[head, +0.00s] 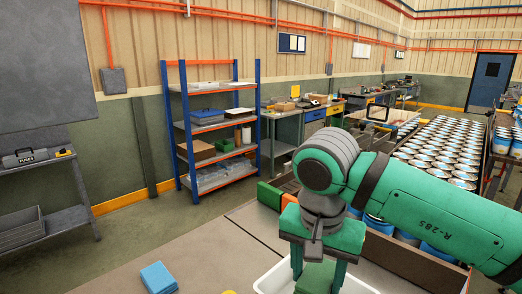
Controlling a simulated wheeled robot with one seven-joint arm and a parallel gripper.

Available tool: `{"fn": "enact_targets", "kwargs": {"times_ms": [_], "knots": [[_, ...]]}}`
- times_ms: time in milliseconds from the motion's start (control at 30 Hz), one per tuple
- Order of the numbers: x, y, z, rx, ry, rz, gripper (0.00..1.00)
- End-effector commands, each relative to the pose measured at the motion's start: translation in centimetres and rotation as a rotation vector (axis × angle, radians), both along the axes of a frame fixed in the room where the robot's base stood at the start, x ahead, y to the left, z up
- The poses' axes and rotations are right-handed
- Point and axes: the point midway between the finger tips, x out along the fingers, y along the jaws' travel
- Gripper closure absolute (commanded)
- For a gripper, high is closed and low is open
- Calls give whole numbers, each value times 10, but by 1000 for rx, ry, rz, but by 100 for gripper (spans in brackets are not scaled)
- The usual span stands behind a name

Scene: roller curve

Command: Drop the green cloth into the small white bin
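My gripper (318,276) points down at the bottom of the head view, with a finger on each side of the green cloth (315,279). The cloth looks like a folded block and fills the space between the fingers, so the gripper appears shut on it. The small white bin (268,281) is around and below the gripper; its rim shows to the left and right of the fingers. The bin's inside and lower part are cut off by the frame, and I cannot tell how high the cloth is above its floor.
A folded blue cloth (158,277) lies on the tabletop (112,284) to the left. A bit of something yellow (229,292) shows at the bottom edge. Green and orange blocks (270,194) stand behind my gripper. Many cans (440,150) fill the right side. The tabletop left of the bin is mostly clear.

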Motion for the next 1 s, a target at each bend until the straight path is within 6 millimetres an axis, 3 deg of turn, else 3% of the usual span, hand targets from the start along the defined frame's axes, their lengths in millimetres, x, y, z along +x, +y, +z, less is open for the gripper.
{"fn": "enact_targets", "kwargs": {"times_ms": [400,433,500,833,1000], "knots": [[0,2,-11,-1,0,4,78],[0,2,-11,-1,0,4,45],[0,2,-11,-1,0,4,29],[0,2,-10,-1,-1,4,28],[-2,3,6,-1,-2,4,28]]}}
